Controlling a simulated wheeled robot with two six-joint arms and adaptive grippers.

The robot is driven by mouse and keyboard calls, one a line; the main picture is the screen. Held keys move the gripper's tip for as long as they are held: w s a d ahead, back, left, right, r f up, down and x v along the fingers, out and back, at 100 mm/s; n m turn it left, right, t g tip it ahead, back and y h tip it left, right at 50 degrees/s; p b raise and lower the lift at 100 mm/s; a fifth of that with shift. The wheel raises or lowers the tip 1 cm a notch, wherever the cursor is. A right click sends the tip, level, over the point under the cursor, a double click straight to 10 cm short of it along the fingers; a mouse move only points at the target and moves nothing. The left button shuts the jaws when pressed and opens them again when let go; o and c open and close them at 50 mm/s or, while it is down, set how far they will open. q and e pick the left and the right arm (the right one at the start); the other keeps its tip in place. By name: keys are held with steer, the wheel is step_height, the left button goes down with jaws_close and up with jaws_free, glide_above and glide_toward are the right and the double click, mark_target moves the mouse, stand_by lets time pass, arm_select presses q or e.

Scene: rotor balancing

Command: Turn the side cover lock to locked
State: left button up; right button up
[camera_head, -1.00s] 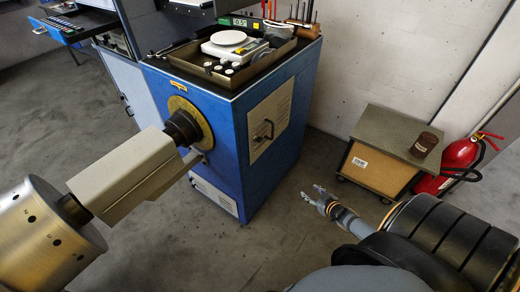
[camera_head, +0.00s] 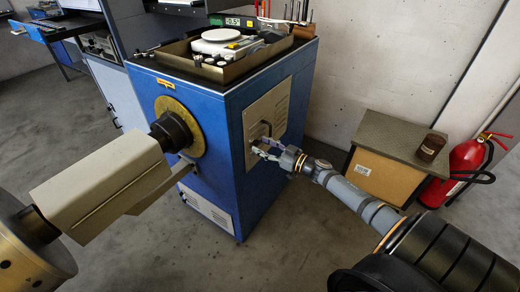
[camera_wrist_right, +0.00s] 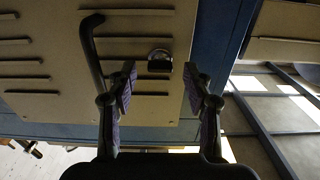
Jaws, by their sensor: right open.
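The beige louvred side cover (camera_head: 280,103) is on the right face of the blue machine cabinet. In the right wrist view the cover (camera_wrist_right: 60,60) shows slots, a dark bar handle (camera_wrist_right: 92,45) and a small dark and silver lock (camera_wrist_right: 160,61). Whether the lock is locked I cannot tell. My right gripper (camera_head: 259,149) is close in front of the cover, by the handle. In the right wrist view my right gripper (camera_wrist_right: 159,77) is open and empty. The lock shows between its fingertips, with no contact visible. My left gripper is not in view.
The blue cabinet (camera_head: 205,120) carries a tray (camera_head: 222,73) with a scale. The floor in front is clear.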

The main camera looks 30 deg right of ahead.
steer(key=shift+x, duration=0.9)
steer(key=shift+c, duration=0.4)
jaws_close()
